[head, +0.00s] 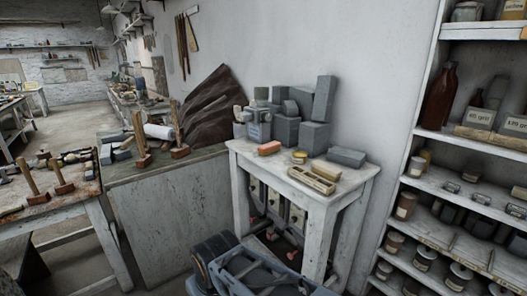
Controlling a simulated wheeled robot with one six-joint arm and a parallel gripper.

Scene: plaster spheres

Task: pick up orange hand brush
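A small orange block-like thing (269,148), which looks like the orange hand brush, lies on the near left part of the white table's top (288,177) in the head view. It is small in the picture, and its bristles cannot be made out. A small yellow-topped tin (299,157) stands just to its right. Grey blocks stand close behind it. My gripper is not seen in the head view; only blue-grey parts that look like my own body show at the bottom middle.
Several grey blocks (314,136) crowd the table's back. A pale wooden box (312,179) and a grey slab (346,157) lie to the right. Shelves (481,145) stand at far right. A workbench with mallets (136,166) is at left. Open floor (75,130) shows at far left.

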